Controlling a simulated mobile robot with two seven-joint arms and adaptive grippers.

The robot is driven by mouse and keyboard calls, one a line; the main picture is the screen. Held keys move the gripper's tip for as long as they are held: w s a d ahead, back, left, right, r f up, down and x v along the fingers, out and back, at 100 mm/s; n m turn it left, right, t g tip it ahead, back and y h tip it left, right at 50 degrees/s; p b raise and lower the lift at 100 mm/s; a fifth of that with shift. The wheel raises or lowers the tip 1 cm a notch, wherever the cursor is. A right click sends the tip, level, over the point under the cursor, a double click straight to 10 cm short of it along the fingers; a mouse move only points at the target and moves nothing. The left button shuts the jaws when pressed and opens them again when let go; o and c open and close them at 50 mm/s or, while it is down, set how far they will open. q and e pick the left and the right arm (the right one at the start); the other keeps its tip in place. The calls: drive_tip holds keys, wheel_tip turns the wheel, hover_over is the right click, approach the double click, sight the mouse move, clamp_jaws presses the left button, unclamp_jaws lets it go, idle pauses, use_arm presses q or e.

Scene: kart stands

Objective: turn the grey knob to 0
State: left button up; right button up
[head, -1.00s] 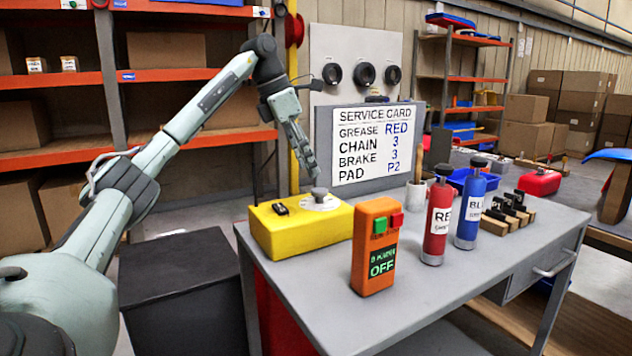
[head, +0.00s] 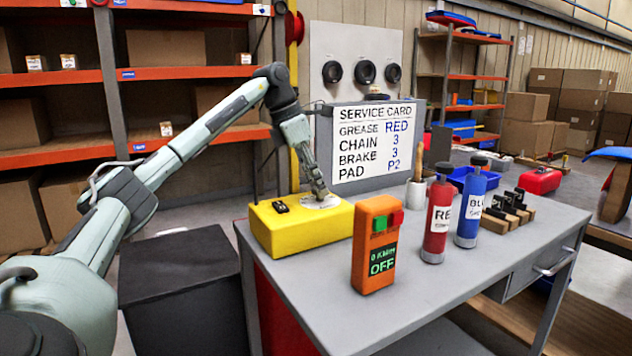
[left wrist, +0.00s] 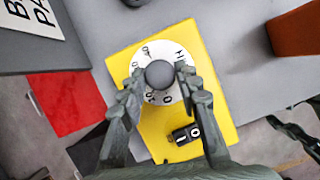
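The grey knob (left wrist: 160,74) stands on a white dial with printed marks, on top of a yellow box (head: 290,237). In the head view my left gripper hides most of the knob; the white dial (head: 326,203) shows beneath it. My left gripper (left wrist: 160,77) points down over the dial, one finger on each side of the knob. The fingers are apart, and a narrow gap seems to show beside the knob. A dark jointed part at the right edge of the left wrist view looks like my right gripper (left wrist: 298,135); its fingertips are unclear.
A black rocker switch (head: 281,207) sits on the yellow box. An orange device (head: 374,270) reading OFF stands just right of it. A service card (head: 372,145) stands behind. Red (head: 437,220) and blue (head: 470,212) bottles stand further right on the grey table.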

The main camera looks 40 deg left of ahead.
use_arm(q)
drive_tip(key=shift+c, duration=1.4)
drive_tip(key=shift+n, duration=0.3)
drive_tip(key=n+y, duration=0.1)
drive_tip(key=n, duration=0.2)
drive_tip(key=shift+d+t, duration=0.15)
drive_tip(key=shift+t, duration=0.15)
drive_tip(key=n+y, duration=0.2)
drive_tip(key=n, duration=0.2)
drive_tip(key=shift+d, duration=0.15)
drive_tip(key=n+y, duration=0.1)
drive_tip(key=n, duration=0.2)
drive_tip(key=shift+d+r+n, duration=0.1)
drive_tip(key=shift+d+n, duration=0.05)
drive_tip(key=shift+n, duration=0.15)
drive_tip(key=shift+w+d+n+g+y, duration=0.1)
drive_tip(key=shift+n+g+y, duration=0.3)
drive_tip(key=shift+n, duration=0.75)
drive_tip(key=shift+w+n+g+y, duration=0.1)
drive_tip(key=shift+n+g+y, duration=0.3)
drive_tip(key=shift+n, duration=0.75)
